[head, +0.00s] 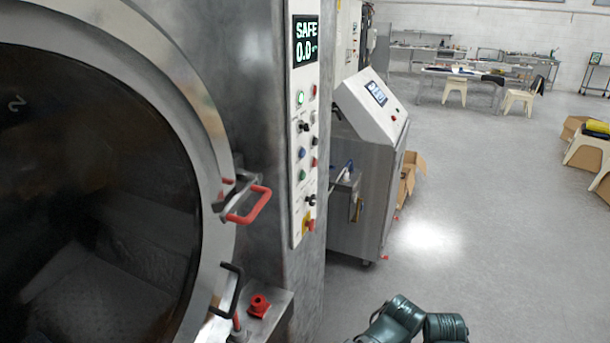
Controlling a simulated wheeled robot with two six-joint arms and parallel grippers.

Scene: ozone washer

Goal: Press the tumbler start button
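A narrow white control panel (295,215) runs down the front of the steel machine. Its display (305,41) reads "SAFE" and "0.0". A lit green button (300,98) sits below the display, beside a red button (314,91). The labels are too small to read, so I cannot tell which is the tumbler start button. Neither gripper shows; nothing touches the panel.
The large round door (215,130) fills the left, with a red handle (250,205) and a black handle (232,290) jutting out. A console cabinet (365,190) stands behind the panel. Open grey floor (480,200) lies to the right. My dark green arm links show at the bottom.

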